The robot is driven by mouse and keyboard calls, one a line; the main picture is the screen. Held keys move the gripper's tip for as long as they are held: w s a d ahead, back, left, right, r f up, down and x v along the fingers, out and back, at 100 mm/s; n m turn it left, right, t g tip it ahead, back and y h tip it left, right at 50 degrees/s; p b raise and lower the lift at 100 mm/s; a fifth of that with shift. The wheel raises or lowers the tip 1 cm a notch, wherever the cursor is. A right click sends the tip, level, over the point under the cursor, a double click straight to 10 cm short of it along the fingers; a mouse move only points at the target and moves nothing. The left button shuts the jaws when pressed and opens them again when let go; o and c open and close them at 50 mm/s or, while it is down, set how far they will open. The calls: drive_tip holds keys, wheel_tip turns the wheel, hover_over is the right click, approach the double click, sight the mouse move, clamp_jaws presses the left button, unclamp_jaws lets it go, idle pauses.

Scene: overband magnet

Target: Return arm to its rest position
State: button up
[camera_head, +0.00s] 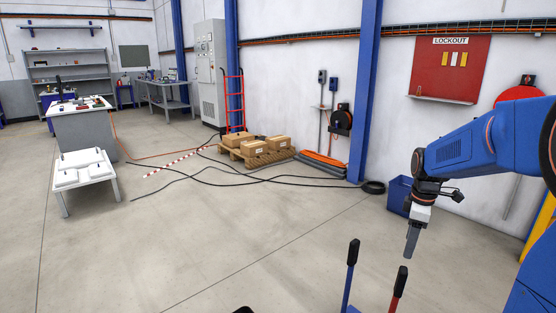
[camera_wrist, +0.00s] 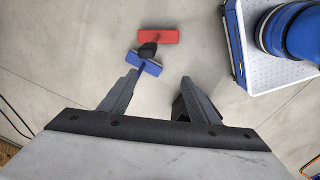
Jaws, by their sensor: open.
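My blue arm reaches in from the right edge of the head view. My gripper (camera_head: 412,240) hangs at its end, pointing down over open floor. In the wrist view my gripper (camera_wrist: 160,88) has its two dark fingers spread apart, with nothing between them. A lever with a blue shaft and black handle (camera_head: 353,252) stands below and left of my gripper in the head view. A lever with a red shaft and black handle (camera_head: 401,278) stands just below it. In the wrist view the blue lever base (camera_wrist: 144,64) and red lever base (camera_wrist: 158,36) lie beyond the fingertips.
A blue bin (camera_head: 399,194) stands by the wall behind my gripper. A pallet with cardboard boxes (camera_head: 256,147), black cables (camera_head: 250,181) and a white low table (camera_head: 84,170) are farther left.

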drive_tip(key=s+a+r+m+t, duration=0.1)
drive_tip(key=s+a+m, duration=0.3)
drive_tip(key=s, duration=0.5)
drive_tip(key=s+a+r+m+t, duration=0.1)
drive_tip(key=s+a+m, duration=0.2)
drive_tip(key=s, duration=0.6)
drive_tip(key=s+a+r+m+t, duration=0.1)
drive_tip(key=s+a+m+t, duration=0.1)
drive_tip(key=s+a+m, duration=0.2)
drive_tip(key=s+a, duration=0.2)
drive_tip(key=s, duration=0.2)
drive_tip(key=shift+s+r+m, duration=0.25)
drive_tip(key=shift+s+m, duration=0.05)
drive_tip(key=shift+s, duration=0.1)
